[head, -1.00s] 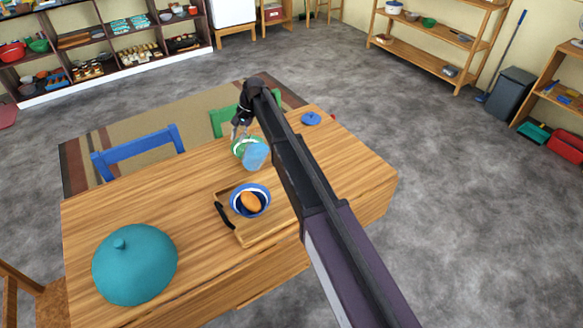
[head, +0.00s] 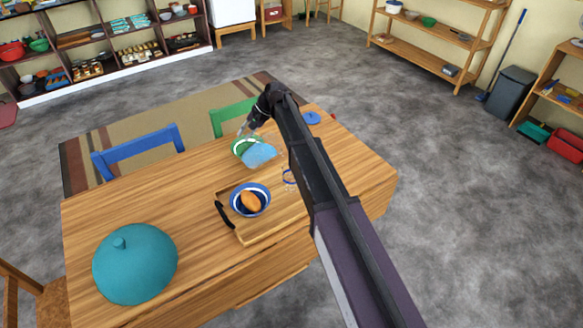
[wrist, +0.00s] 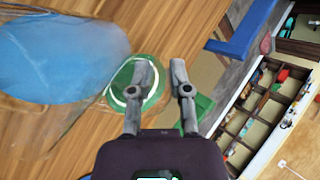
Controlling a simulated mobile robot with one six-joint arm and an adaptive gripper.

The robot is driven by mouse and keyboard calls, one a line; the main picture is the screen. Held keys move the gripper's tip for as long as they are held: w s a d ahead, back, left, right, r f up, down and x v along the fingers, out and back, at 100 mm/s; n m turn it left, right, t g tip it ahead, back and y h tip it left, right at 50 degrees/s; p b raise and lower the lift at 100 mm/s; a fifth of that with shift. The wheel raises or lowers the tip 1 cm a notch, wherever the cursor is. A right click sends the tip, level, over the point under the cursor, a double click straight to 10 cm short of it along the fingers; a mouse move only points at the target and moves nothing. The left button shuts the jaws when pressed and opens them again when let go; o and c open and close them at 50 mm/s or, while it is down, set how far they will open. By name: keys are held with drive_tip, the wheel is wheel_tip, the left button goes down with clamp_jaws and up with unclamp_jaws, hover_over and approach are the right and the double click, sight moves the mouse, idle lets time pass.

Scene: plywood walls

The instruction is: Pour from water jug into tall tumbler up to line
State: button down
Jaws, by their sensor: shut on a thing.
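The water jug (head: 260,154) is clear with blue water and hangs tilted toward the right over the table. My gripper (head: 252,127) is shut on it at its left side; the grasped part is hard to make out. In the wrist view, the jug's blue water (wrist: 60,65) fills the left and my fingers (wrist: 164,85) are close together. A clear glass with a blue ring (head: 289,177), which seems to be the tall tumbler, stands by the tray, partly hidden by my arm. I cannot see its water level or any stream.
A green dish with a white ring (head: 240,148) lies beneath or behind the jug. A wooden tray (head: 262,229) and a blue bowl (head: 237,205) with orange food are in front. A teal dome (head: 135,265) stands front left, and a blue disc (head: 312,118) lies behind my arm.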

drive_tip(key=shift+s+d+r+y+b, duration=0.2)
drive_tip(key=shift+d+r+y+b, duration=0.1)
drive_tip(key=shift+d+y, duration=0.2)
idle(0.6)
drive_tip(key=shift+r, duration=0.1)
drive_tip(key=shift+s+d+r+n+t+y, duration=0.1)
drive_tip(key=shift+d+r+n+t+y, duration=0.2)
drive_tip(key=shift+r+y, duration=0.2)
drive_tip(key=shift+s+d+r+t+y, duration=0.15)
drive_tip(key=shift+d+r+y, duration=0.15)
drive_tip(key=shift+r+y, duration=0.2)
drive_tip(key=shift+s+d+r+t+y, duration=0.15)
drive_tip(key=shift+d+r+y, duration=0.1)
drive_tip(key=shift+r+y, duration=0.25)
idle(1.7)
drive_tip(key=a+f+h, duration=0.1)
drive_tip(key=w+f+h, duration=0.1)
drive_tip(key=f, duration=0.1)
drive_tip(key=shift+a, duration=0.4)
drive_tip(key=shift+w+a+f+g+h, duration=0.1)
drive_tip(key=shift+a+g+h, duration=0.15)
drive_tip(key=shift+h, duration=0.15)
drive_tip(key=shift+a+f+g+h, duration=0.1)
drive_tip(key=shift+g+h, duration=0.15)
drive_tip(key=shift+h, duration=0.15)
drive_tip(key=shift+f, duration=0.1)
drive_tip(key=shift+a+p, duration=0.15)
drive_tip(key=shift+p, duration=0.15)
